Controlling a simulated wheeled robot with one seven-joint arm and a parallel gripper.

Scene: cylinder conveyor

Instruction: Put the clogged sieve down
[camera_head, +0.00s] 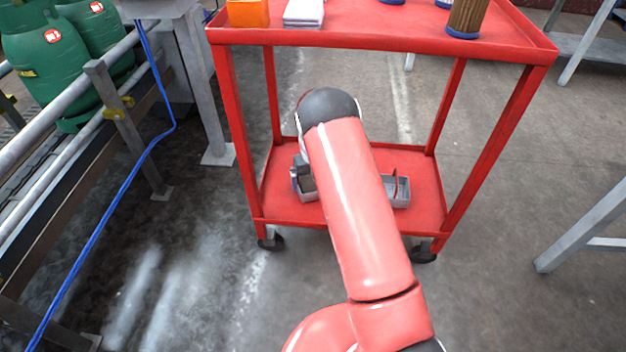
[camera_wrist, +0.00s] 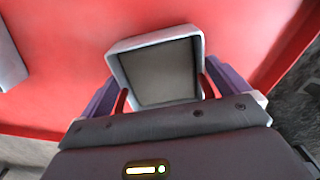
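A grey, square, shallow sieve (camera_wrist: 160,72) with a pale rim lies between the two purple fingers of my gripper (camera_wrist: 160,88) in the wrist view. The fingers stand at its left and right sides, close to the walls. Thin red slivers show beside the fingers, and I cannot tell whether the fingers press on the sieve. Its inside looks flat and grey. In the head view my arm hides most of the gripper, and part of a grey box, likely this sieve (camera_head: 306,187), shows at lower-shelf level. Whether it touches the shelf is unclear.
The red cart's lower shelf (camera_head: 285,210) also holds a grey tray (camera_head: 402,192) with a red upright piece, right of my arm. Cart posts (camera_head: 240,140) flank the opening. An orange box (camera_head: 248,12) and brown cylinder (camera_head: 467,18) stand on the upper shelf.

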